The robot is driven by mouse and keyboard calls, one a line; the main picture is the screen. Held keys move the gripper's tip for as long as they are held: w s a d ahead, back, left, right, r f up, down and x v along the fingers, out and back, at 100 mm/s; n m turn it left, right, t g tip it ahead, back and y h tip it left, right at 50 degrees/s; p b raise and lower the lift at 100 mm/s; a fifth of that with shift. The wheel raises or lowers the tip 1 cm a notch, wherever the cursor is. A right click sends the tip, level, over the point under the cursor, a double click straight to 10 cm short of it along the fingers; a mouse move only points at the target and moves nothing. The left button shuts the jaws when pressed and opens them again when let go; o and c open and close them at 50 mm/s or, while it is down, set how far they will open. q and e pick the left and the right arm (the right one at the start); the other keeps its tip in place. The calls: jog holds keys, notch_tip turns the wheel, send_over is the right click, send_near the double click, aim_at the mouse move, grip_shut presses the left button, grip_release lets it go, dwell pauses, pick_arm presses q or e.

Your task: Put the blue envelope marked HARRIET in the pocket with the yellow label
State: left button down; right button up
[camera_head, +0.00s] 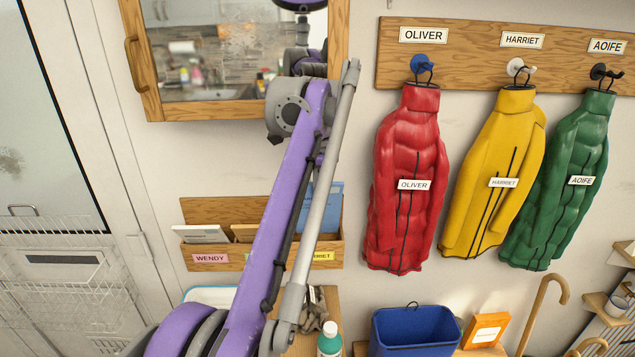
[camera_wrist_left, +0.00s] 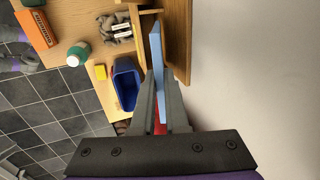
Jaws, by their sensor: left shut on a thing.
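The blue envelope (camera_head: 325,205) stands at the right end of the wooden wall rack (camera_head: 222,212), above the pocket with the yellow label (camera_head: 322,257); that label is partly hidden by my arm, its visible end reading like HARRIET. In the left wrist view my left gripper (camera_wrist_left: 161,85) is shut on the blue envelope (camera_wrist_left: 156,50), whose far end lies beside the rack's wooden wall (camera_wrist_left: 178,45). I cannot tell how deep it sits in the pocket. In the head view my own arm hides the left gripper. My right gripper is not in view.
A white envelope (camera_head: 200,233) is in the pocket with the pink WENDY label (camera_head: 210,258); a tan one (camera_head: 245,231) is beside it. Below are a blue bin (camera_head: 415,330) and a green bottle (camera_head: 329,340). Red, yellow and green coats hang at the right.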

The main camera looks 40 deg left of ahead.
pick_arm(q)
jog(key=shift+s+f+b, duration=0.15)
jog(key=shift+f+b, duration=0.4)
jog(key=shift+f, duration=0.8)
jog(key=shift+s+f+b, duration=0.1)
jog(key=shift+f+b, duration=0.4)
jog(key=shift+f, duration=0.8)
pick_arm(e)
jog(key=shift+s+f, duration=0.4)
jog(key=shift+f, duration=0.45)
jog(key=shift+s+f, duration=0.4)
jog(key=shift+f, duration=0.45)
pick_arm(q)
jog(key=c, duration=0.8)
grip_release()
jog(key=shift+c, duration=0.2)
jog(key=p+v, duration=0.2)
jog(key=v, duration=0.8)
jog(key=shift+r+p, duration=0.35)
jog(key=shift+r, duration=0.05)
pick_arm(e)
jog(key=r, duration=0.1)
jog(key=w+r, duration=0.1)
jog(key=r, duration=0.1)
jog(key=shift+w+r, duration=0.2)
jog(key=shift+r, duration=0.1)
pick_arm(q)
jog(key=shift+s+d, duration=0.1)
